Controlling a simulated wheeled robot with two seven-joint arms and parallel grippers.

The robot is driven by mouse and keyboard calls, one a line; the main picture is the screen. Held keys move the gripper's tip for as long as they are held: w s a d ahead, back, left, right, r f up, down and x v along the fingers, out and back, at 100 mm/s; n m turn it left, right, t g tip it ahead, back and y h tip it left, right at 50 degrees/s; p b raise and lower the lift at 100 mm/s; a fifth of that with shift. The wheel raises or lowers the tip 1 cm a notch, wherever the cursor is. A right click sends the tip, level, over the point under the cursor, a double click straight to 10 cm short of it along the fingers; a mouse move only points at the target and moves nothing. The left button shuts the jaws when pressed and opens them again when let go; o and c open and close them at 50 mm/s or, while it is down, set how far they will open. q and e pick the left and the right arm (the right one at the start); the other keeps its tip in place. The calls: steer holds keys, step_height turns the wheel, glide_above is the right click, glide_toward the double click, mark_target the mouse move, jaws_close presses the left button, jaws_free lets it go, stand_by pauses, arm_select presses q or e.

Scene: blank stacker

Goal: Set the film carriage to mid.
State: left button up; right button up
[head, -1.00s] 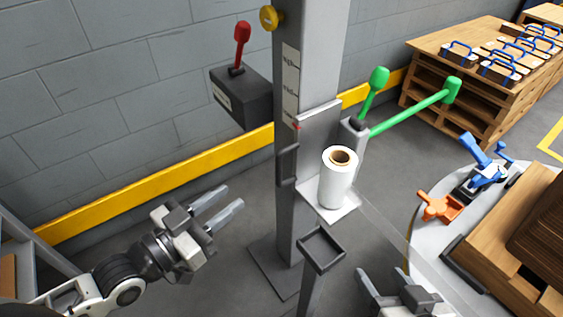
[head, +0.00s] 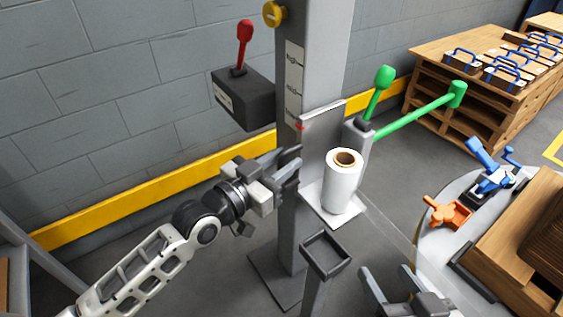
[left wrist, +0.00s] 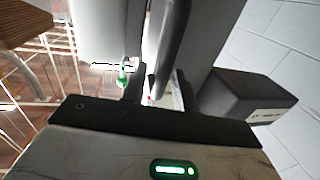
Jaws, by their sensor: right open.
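The film carriage (head: 325,128) is a grey plate on the upright column. It bears a white film roll (head: 342,185) on a small shelf. Its red pointer (head: 299,127) is at the lower part of the white scale (head: 294,75), below the middle mark; the lettering is too small to read surely. My left gripper (head: 290,163) is at the carriage's dark upright handle, largely covering it in the head view. In the left wrist view the handle (left wrist: 172,45) runs between its parted fingers, with gaps showing beside it. My right gripper (head: 388,282) is open and empty at the bottom edge.
A black box with a red lever (head: 244,45) is left of the column, above my left arm. A yellow knob (head: 272,14) and green levers (head: 380,85) flank the column. A small dark tray (head: 326,254) stands in front. A round table with clamps (head: 448,212) is right.

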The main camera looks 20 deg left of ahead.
mark_target(298, 128)
arm_select(q)
jaws_close()
steer(key=shift+r+p, duration=0.5)
steer(key=shift+p, duration=0.1)
step_height(298, 128, up, 4)
steer(key=p, duration=0.4)
steer(key=shift+p, duration=0.35)
steer(key=shift+r+p, duration=0.5)
steer(key=shift+p, duration=0.15)
steer(key=shift+f, duration=0.1)
arm_select(e)
steer(key=d+f+g+h, duration=0.1)
steer(key=s+d+f+g+h, duration=0.1)
steer(key=shift+d+f+g, duration=0.1)
steer(key=shift+f+g, duration=0.3)
arm_select(q)
jaws_free()
steer(key=shift+f, duration=0.1)
